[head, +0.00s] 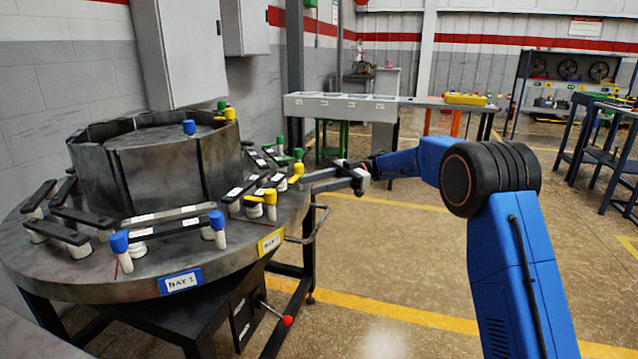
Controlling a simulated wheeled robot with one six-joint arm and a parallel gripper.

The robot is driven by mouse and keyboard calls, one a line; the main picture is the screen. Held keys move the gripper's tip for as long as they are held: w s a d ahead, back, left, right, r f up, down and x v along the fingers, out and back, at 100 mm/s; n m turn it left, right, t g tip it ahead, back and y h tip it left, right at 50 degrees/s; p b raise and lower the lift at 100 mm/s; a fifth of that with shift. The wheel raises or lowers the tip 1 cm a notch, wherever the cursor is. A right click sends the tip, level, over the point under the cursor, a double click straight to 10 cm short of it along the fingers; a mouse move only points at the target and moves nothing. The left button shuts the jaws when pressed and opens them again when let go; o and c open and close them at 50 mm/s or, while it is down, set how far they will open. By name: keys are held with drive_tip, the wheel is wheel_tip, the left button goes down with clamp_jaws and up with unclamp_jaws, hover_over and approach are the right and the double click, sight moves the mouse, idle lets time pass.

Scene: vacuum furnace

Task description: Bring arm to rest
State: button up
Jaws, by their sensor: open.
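My blue arm (520,260) rises from the lower right, bends at a black joint and reaches left. My gripper (318,181) is at its end, pointing left at the right edge of the round metal table (150,280). Its fingers are open and small in the picture. Its tips are close to a yellow-capped white vial (270,204) and green-capped vials (298,155) on the table. I cannot tell whether the tips touch anything. I see nothing held between the fingers.
The round table carries a dark faceted drum (175,165), black bars (175,213) and several blue-capped vials (217,228). A red-knobbed lever (287,320) juts out below. A grey bench (340,106) stands behind. Blue-framed tables (600,130) stand at right. The floor between is clear.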

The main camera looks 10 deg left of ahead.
drive_tip(key=w+d+r+m+t+y, duration=0.2)
drive_tip(key=w+d+r+m+t, duration=0.15)
drive_tip(key=r+t, duration=0.55)
drive_tip(key=w+d+r+m+t+y, duration=0.3)
drive_tip(key=w+r+m+t, duration=0.15)
drive_tip(key=r+t, duration=0.4)
drive_tip(key=s+d+r+m+t+h, duration=0.15)
drive_tip(key=d+m+t+h, duration=0.4)
drive_tip(key=d, duration=0.55)
drive_tip(key=s+d+m+t+h, duration=0.3)
drive_tip(key=d+m+t+h, duration=0.25)
drive_tip(key=d, duration=0.55)
drive_tip(key=s+d+f+m+g+h, duration=0.2)
drive_tip(key=s+d+f+m+h, duration=0.15)
drive_tip(key=s+d+f, duration=0.45)
drive_tip(key=s+d+f+m+g+h, duration=0.25)
drive_tip(key=s+d+f+h, duration=0.25)
drive_tip(key=s+d, duration=0.3)
drive_tip(key=s+f+g, duration=0.2)
drive_tip(key=s+f, duration=0.4)
drive_tip(key=s, duration=0.3)
drive_tip(key=s+f+m+g, duration=0.1)
drive_tip(key=s+f+g, duration=0.2)
drive_tip(key=s, duration=0.7)
drive_tip(key=s+f+g, duration=0.2)
drive_tip(key=s+f, duration=0.6)
drive_tip(key=s, duration=0.2)
drive_tip(key=shift+a+f+m+y, duration=0.2)
drive_tip(key=shift+f+m+y, duration=0.15)
drive_tip(key=shift+m+y, duration=0.1)
